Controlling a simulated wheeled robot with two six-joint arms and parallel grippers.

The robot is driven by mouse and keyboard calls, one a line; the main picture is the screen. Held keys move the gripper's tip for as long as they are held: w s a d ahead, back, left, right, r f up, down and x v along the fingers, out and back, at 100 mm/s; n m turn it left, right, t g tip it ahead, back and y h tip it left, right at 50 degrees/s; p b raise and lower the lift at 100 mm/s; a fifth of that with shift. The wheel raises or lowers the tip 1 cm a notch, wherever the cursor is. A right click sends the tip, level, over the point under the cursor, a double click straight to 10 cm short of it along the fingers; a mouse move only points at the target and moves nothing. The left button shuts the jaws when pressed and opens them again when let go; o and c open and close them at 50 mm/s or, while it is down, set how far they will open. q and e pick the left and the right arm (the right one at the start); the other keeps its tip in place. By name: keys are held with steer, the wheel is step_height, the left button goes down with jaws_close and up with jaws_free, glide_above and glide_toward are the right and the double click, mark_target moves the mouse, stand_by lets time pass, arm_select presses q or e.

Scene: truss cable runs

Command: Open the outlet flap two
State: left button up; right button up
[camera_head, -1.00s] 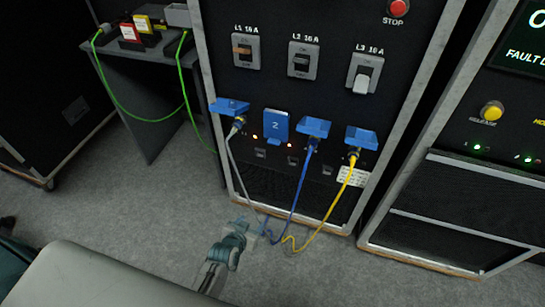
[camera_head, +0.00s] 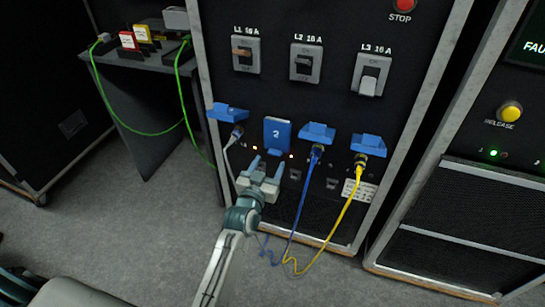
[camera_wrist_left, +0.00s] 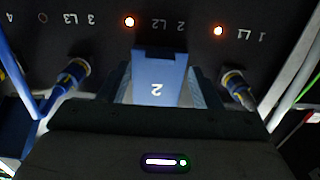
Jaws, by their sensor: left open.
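The outlet flap two (camera_head: 277,134) is a blue lid marked 2, hanging shut on the black cabinet front. In the left wrist view the flap (camera_wrist_left: 158,75) appears upside down, between my two fingers. My left gripper (camera_head: 265,165) is open just below and in front of the flap's lower edge. Whether a finger touches the flap I cannot tell. The flaps on either side (camera_head: 228,112) (camera_head: 317,132) stand raised with plugs under them. A grey cable's plug is at left, a blue cable's plug (camera_head: 317,151) at right. My right gripper is not in view.
A further raised flap (camera_head: 369,145) has a yellow cable (camera_head: 345,205) hanging to the floor. Breaker switches (camera_head: 307,62) sit above the outlets. A desk with green cables (camera_head: 120,120) stands at left. A second cabinet (camera_head: 465,210) stands at right.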

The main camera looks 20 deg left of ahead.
mark_target(275, 139)
arm_select(q)
steer(key=shift+w, duration=2.05)
jaws_close()
